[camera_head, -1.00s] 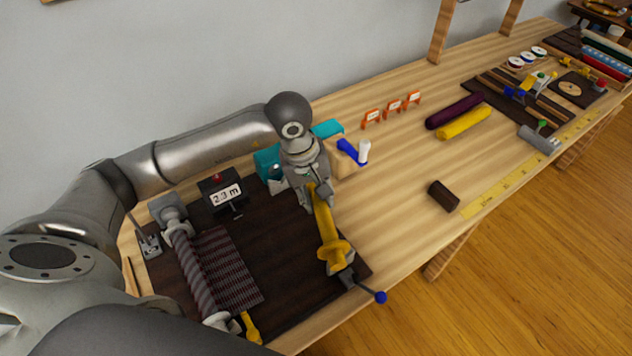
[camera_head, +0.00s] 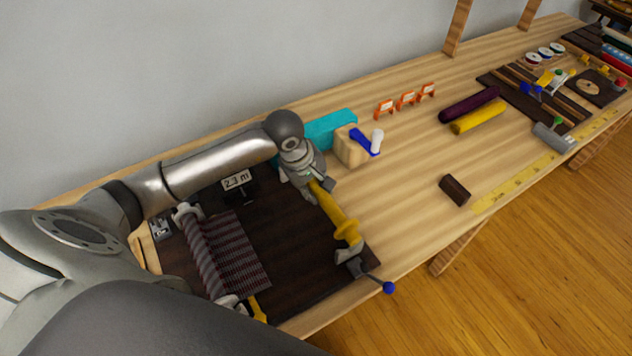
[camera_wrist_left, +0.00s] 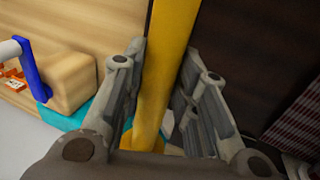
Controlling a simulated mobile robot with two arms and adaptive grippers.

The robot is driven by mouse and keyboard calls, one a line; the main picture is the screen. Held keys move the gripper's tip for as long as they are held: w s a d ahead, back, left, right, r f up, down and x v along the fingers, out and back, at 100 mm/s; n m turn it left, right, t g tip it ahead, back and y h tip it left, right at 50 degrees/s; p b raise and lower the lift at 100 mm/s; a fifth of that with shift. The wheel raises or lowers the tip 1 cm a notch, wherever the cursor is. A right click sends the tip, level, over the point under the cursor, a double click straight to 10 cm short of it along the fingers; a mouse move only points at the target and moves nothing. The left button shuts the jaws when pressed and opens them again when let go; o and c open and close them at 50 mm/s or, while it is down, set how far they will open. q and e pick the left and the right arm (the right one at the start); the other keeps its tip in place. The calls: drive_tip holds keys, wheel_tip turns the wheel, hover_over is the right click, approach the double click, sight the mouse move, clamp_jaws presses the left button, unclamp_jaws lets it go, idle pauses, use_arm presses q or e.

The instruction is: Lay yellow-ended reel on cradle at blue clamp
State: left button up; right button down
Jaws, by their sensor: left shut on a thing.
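My left gripper (camera_head: 318,188) is shut on a long yellow bar-like piece (camera_head: 335,208) with a wider yellow end, over the dark board (camera_head: 300,285). In the left wrist view, the yellow piece (camera_wrist_left: 165,70) runs between the fingers. I cannot tell whether this is the yellow-ended reel. A blue lever (camera_head: 362,141) with a white tip sits on a wooden block (camera_head: 350,152), right of the gripper; it shows in the left wrist view (camera_wrist_left: 32,72). A small blue clamp-like part (camera_head: 530,88) lies far right among yellow pieces. Which one is the blue clamp is unclear. My right gripper is not in view.
A crank with a blue ball (camera_head: 388,287) projects at the board's front right corner. A striped roll (camera_head: 203,250) lies on the board's left. A dark brown block (camera_head: 454,190) and purple (camera_head: 468,104) and yellow rolls (camera_head: 478,117) lie right. Bare wood lies between.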

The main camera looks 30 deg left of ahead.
use_arm(q)
drive_tip(key=shift+f+b, duration=0.35)
drive_tip(key=shift+f, duration=0.6)
drive_tip(key=shift+f+b, duration=0.6)
drive_tip(key=shift+f, duration=0.25)
drive_tip(key=shift+f+b, duration=0.55)
drive_tip(key=shift+b, duration=0.05)
drive_tip(key=o, duration=1.1)
drive_tip(key=shift+c, duration=0.2)
